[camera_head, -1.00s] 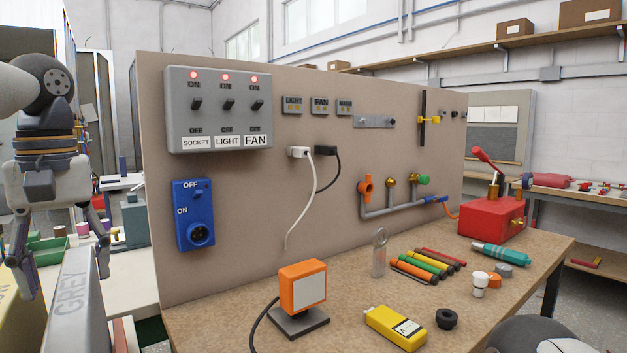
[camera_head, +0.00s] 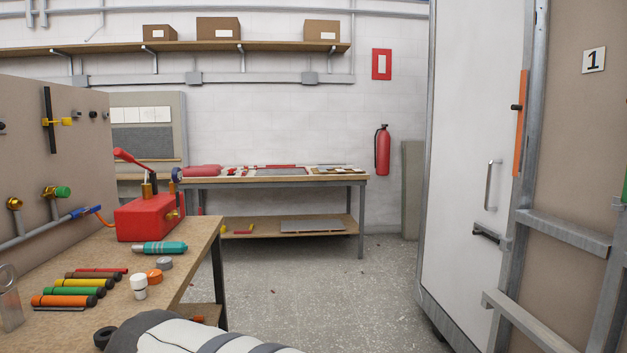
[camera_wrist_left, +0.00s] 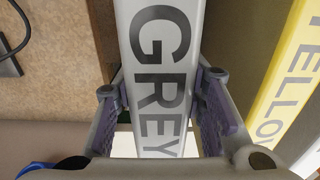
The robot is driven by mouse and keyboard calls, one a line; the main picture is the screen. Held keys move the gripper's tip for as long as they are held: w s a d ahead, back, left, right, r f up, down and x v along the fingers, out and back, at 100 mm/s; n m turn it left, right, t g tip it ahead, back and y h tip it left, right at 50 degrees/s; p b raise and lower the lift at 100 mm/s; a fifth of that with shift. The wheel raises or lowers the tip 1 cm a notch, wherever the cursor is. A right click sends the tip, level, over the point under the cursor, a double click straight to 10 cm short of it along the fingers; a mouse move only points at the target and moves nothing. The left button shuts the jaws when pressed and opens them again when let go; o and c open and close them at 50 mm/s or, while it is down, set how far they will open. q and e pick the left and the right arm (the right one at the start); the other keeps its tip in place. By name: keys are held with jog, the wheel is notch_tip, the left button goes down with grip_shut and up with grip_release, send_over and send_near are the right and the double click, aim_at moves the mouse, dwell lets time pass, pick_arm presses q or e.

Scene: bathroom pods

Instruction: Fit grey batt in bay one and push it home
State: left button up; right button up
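In the left wrist view the grey batt (camera_wrist_left: 160,50) is a pale slab lettered GREY, running up between the fingers. My left gripper (camera_wrist_left: 160,105) has one finger along each side of it, and the pads appear to press on its edges. Its far end runs out of the picture. A yellow batt (camera_wrist_left: 292,85) lies to its right, apart from it. In the head view a sign marked 1 (camera_head: 594,60) is on a tan panel framed with steel studs at the right; that bay is partly cut off. My right gripper is not in view.
A white panel with a handle (camera_head: 490,185) stands left of the studs. Metal rails (camera_head: 565,231) cross the tan panel. The workbench (camera_head: 185,285) with a red pump (camera_head: 148,218) and tools is at the left. Grey floor (camera_head: 370,290) is open between them.

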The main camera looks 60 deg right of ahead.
pick_arm(q)
jog(key=shift+r, duration=3.55)
jog(key=shift+f, duration=0.1)
